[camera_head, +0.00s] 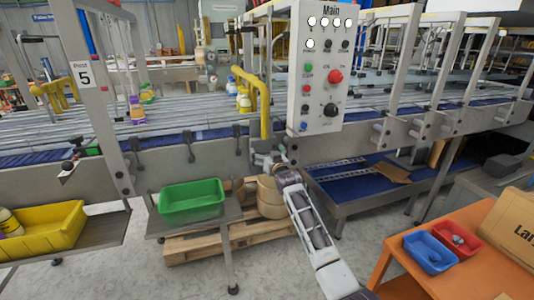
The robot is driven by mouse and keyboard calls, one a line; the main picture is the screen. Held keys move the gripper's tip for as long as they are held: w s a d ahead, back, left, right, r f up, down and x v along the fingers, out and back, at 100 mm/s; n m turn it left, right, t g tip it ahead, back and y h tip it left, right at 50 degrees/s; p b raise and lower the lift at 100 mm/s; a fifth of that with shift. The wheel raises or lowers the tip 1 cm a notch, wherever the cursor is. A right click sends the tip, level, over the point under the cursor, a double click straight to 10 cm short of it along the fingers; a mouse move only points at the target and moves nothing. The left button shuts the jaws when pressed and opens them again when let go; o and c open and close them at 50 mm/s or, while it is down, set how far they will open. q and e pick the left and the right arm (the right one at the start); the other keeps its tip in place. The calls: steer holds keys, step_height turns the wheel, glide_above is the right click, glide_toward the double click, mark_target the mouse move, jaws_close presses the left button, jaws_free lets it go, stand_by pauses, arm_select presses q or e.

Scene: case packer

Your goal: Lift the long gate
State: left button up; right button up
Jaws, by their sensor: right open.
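A yellow bent bar (264,95) rises in front of the conveyor, just left of the white control panel. It may belong to the long gate, but I cannot tell for sure. My right arm reaches up from the bottom of the view. Its gripper (263,158) is open at the conveyor's front side, just below the lower end of the yellow bar. It is small here, and I cannot tell whether it touches the bar or the frame. My left gripper is not in view.
The control panel (320,75) hangs right of the yellow bar. A green bin (191,203) stands on a low shelf to the left, a yellow bin (40,232) farther left. An orange table (400,270) with blue and red trays is at the lower right. A wooden pallet (190,247) lies below.

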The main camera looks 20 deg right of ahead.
stand_by(0.3)
steer(key=c, duration=1.2)
steer(key=shift+o, duration=0.2)
steer(key=shift+r, duration=0.15)
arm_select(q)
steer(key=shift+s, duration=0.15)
arm_select(e)
steer(key=shift+w+r, duration=0.1)
